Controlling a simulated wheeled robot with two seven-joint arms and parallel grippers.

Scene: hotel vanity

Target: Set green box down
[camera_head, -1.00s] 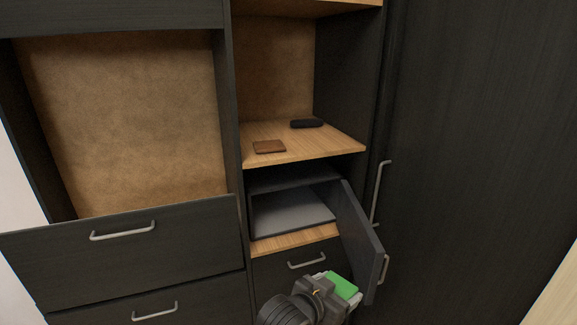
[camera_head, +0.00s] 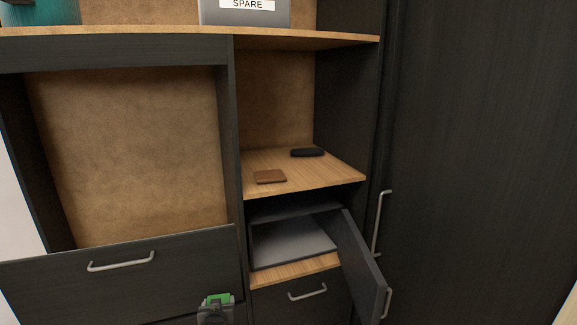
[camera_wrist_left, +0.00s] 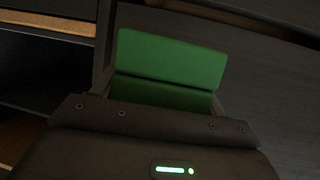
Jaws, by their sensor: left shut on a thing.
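The green box (camera_head: 218,298) shows as a small green patch at the bottom edge of the head view, in front of the dark drawers. My left gripper (camera_head: 216,308) is shut on it and covers much of it. In the left wrist view the green box (camera_wrist_left: 172,58) sits between the fingers, with its upper face visible and its lower side in shadow. The box is held in the air, with dark drawer fronts behind it. My right gripper is not in view.
An open safe-like compartment (camera_head: 292,243) has its dark door (camera_head: 362,262) swung out to the right. A wooden shelf (camera_head: 325,170) above holds a brown wallet (camera_head: 270,177) and a dark case (camera_head: 307,153), with free room around them. A grey box marked SPARE (camera_head: 245,14) stands on the top shelf.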

